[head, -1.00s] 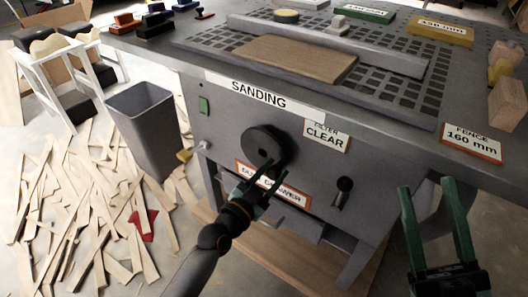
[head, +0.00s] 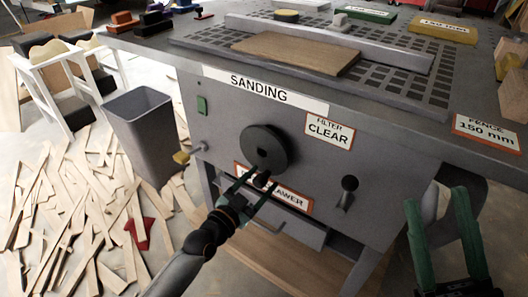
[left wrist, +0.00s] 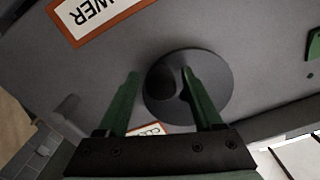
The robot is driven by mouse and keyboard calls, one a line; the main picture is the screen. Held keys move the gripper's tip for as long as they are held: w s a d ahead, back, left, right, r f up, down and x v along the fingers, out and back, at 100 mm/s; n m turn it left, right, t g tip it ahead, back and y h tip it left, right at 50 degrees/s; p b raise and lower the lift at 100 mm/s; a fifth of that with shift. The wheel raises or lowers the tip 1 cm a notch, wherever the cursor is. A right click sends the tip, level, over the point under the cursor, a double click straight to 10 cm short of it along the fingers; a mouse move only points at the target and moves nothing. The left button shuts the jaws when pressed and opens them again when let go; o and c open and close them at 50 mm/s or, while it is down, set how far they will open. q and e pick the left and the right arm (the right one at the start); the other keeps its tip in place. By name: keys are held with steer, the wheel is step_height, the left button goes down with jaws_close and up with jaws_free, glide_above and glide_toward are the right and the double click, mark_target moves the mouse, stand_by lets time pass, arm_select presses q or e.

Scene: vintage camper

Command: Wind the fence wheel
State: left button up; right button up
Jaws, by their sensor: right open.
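The dark round wheel (head: 264,146) is on the front panel of the grey sanding table, and a dark knob (head: 262,180) stands out at its lower edge. My left gripper (head: 256,180) is at this lower edge with its green fingers apart, one on each side of the knob. In the left wrist view the wheel (left wrist: 215,85) is partly behind the right finger, and a gap shows between the left finger and the knob. A fence sign (head: 486,132) reads 150 mm. My right gripper (head: 440,205) is open and empty at the lower right.
A drawer sign (head: 297,200) is just below the wheel, partly hidden by my left gripper. A dark knob (head: 349,183) sticks out to the right. A grey bin (head: 144,135) and scattered wood strips (head: 70,215) are at the left. A board (head: 297,53) lies on the table.

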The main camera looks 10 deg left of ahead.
arm_select(q)
steer(key=shift+r, duration=0.1)
stand_by(0.3)
steer(key=shift+p+v, duration=0.6)
steer(key=shift+v, duration=0.7)
steer(key=shift+p+v, duration=0.4)
steer(key=shift+v, duration=0.8)
